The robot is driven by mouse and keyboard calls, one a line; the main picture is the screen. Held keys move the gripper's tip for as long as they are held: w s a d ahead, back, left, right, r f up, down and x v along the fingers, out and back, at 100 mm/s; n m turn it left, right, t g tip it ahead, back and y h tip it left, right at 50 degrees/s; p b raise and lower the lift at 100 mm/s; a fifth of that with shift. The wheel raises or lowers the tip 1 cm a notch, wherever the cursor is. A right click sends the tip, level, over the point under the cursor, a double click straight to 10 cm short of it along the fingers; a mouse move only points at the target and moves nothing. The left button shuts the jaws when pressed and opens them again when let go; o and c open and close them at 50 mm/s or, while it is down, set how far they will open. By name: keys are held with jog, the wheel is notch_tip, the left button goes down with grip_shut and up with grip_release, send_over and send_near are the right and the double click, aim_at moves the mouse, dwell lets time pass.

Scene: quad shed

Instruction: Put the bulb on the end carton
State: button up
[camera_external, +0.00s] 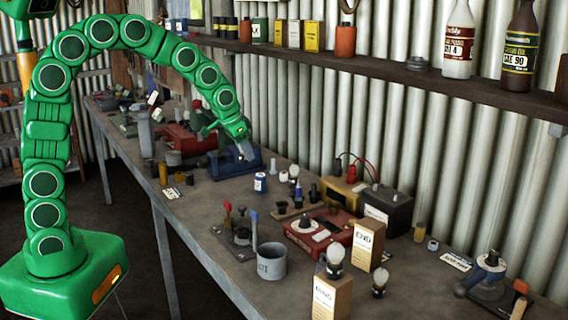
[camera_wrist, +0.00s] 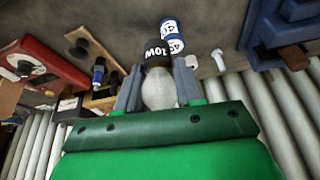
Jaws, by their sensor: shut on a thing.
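My gripper (camera_external: 245,152) is at the end of the green arm, over the middle of the bench. In the wrist view my gripper (camera_wrist: 158,88) is shut on a bulb (camera_wrist: 160,90) with white glass and a black lettered base. The held bulb is too small to make out in the external view. The end carton (camera_external: 367,246), tan with a white label reading END, stands upright on the bench to the right, well apart from my gripper. Its top looks bare.
A second carton (camera_external: 332,297) stands in front with a bulb (camera_external: 334,259) on top. Another bulb (camera_external: 380,281) stands beside the end carton. A grey mug (camera_external: 271,262), a red case (camera_external: 316,229) and a blue-white can (camera_external: 260,183) lie between. A shelf (camera_external: 400,72) runs above the bench.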

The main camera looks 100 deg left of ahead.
jog(key=w+d+r+m, duration=0.1)
jog(key=w+d+r, duration=0.2)
jog(key=w+d, duration=0.4)
jog(key=w+d+r+m, duration=0.1)
jog(key=w+d+r, duration=0.2)
jog(key=w+d, duration=0.4)
jog(key=w+d+r+m+t+h, duration=0.1)
jog(key=w+d+r, duration=0.2)
jog(key=w+d, duration=0.45)
jog(key=w+d+r+m, duration=0.1)
jog(key=w+d+r, duration=0.3)
jog(key=d, duration=0.6)
send_near(380, 222)
jog(key=shift+w+a+f, duration=0.2)
jog(key=shift+w+a, duration=0.3)
jog(key=shift+w, duration=0.05)
jog(key=shift+x, duration=1)
jog(key=shift+w+d+f, duration=0.1)
jog(key=shift+w+f, duration=0.05)
jog(key=shift+f, duration=1.05)
jog(key=shift+f, duration=0.15)
jog(key=o, duration=1)
jog(key=shift+o, duration=0.2)
